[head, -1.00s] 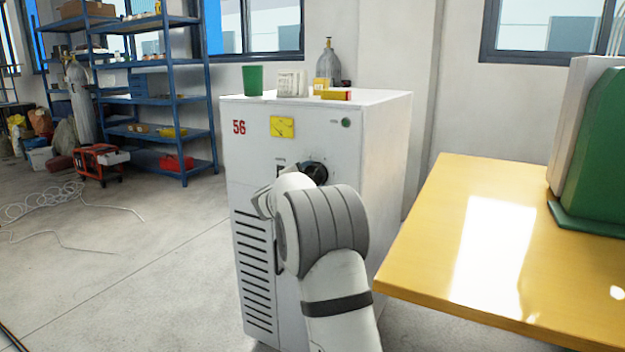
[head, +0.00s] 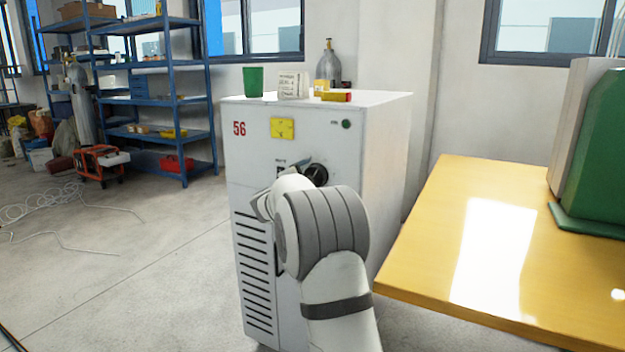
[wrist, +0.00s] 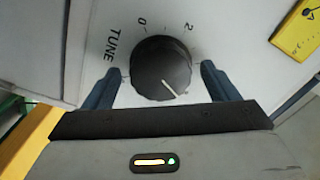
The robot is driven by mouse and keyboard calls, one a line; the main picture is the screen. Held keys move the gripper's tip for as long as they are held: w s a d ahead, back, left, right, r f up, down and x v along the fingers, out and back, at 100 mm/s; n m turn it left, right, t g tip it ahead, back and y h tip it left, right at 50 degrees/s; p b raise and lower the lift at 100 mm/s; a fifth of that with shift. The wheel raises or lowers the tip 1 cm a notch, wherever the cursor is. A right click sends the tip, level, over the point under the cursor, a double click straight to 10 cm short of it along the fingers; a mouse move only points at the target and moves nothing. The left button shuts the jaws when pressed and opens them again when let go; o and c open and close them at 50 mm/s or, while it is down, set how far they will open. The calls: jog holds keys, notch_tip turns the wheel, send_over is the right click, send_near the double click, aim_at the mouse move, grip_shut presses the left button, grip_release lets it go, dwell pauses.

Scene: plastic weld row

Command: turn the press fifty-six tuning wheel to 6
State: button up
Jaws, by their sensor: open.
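The white press cabinet (head: 380,150) carries a red 56 at its upper left. Its black tuning wheel (head: 316,174) is on the front face, partly behind my arm. My gripper (wrist: 160,85) is open, with one blue-grey finger on each side of the wheel. I cannot tell whether either finger touches it. In the head view my arm hides most of the gripper.
A yellow gauge (head: 283,128) and a green lamp (head: 346,124) are on the cabinet front. A yellow table (head: 430,240) is close at right.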

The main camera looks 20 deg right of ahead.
jog(key=p+v, duration=0.1)
jog(key=v, duration=0.6)
jog(key=shift+s+a, duration=0.1)
jog(key=shift+a, duration=0.05)
jog(key=s+a+r+n+t+y+p, duration=0.3)
jog(key=s+a+r+n+y+p, duration=0.6)
jog(key=a+r+n+y+p, duration=0.45)
jog(key=s+a+f+n+g+p, duration=0.1)
jog(key=s+n+g+p, duration=0.3)
jog(key=s, duration=1.2)
jog(key=s+a+f+n+g+p, duration=0.1)
jog(key=s+n+g+p, duration=0.4)
jog(key=s, duration=1.2)
jog(key=g+p, duration=0.2)
jog(key=p, duration=0.2)
jog(key=shift+y, duration=0.35)
jog(key=shift+a, duration=0.1)
